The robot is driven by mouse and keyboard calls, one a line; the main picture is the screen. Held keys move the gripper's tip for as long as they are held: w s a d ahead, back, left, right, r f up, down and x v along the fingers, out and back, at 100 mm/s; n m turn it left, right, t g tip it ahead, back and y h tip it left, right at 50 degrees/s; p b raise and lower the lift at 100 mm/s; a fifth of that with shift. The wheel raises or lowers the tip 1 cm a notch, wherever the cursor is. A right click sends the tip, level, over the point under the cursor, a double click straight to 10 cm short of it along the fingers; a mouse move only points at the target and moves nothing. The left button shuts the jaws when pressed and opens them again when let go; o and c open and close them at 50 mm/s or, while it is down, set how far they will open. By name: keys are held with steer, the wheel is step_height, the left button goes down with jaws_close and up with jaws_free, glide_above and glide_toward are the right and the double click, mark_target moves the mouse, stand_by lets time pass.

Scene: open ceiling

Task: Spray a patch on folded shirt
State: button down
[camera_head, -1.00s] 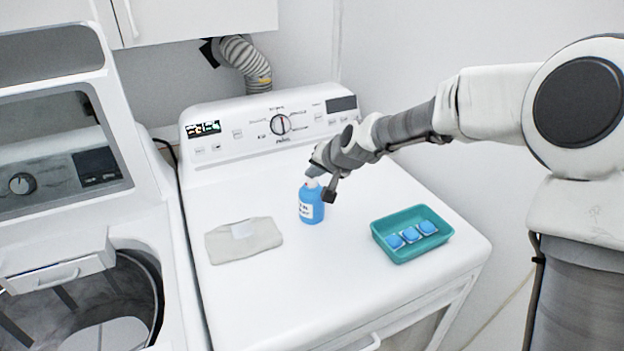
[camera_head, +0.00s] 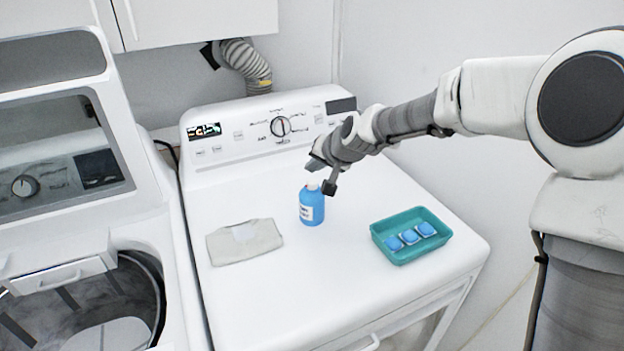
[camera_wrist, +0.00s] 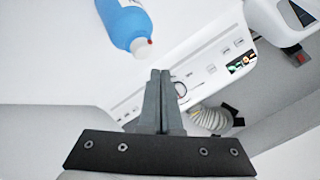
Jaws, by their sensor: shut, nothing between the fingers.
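A blue spray bottle (camera_head: 311,208) with a white top and white label stands upright on the white machine top. The folded beige shirt (camera_head: 262,243) lies to its left, with a paler patch (camera_head: 243,232) near its upper edge. My gripper (camera_head: 322,182) is just above and beside the bottle's top in the head view; I cannot tell there whether it touches. In the wrist view my gripper (camera_wrist: 160,78) has its fingers together with nothing between them. The bottle (camera_wrist: 127,22) shows beyond the fingertips, with a small gap and a red spot on its top.
A teal tray (camera_head: 443,240) with several blue-and-white packets stands at the right of the machine top. The control panel (camera_head: 240,135) rises at the back. An open washer (camera_head: 80,235) stands at the left. The front middle of the top is clear.

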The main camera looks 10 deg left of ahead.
mark_target(314, 185)
step_height(314, 185, up, 5)
steer(key=shift+r+p, duration=0.1)
steer(key=shift+p, duration=1.15)
steer(key=s+d+r+h, duration=0.2)
steer(key=s+d+h, duration=0.1)
steer(key=s+d, duration=1.1)
steer(key=s+d+r+g+h, duration=0.1)
steer(key=s+d+r+h, duration=0.2)
steer(key=s+d, duration=1)
steer(key=s, duration=0.6)
steer(key=shift+d, duration=0.35)
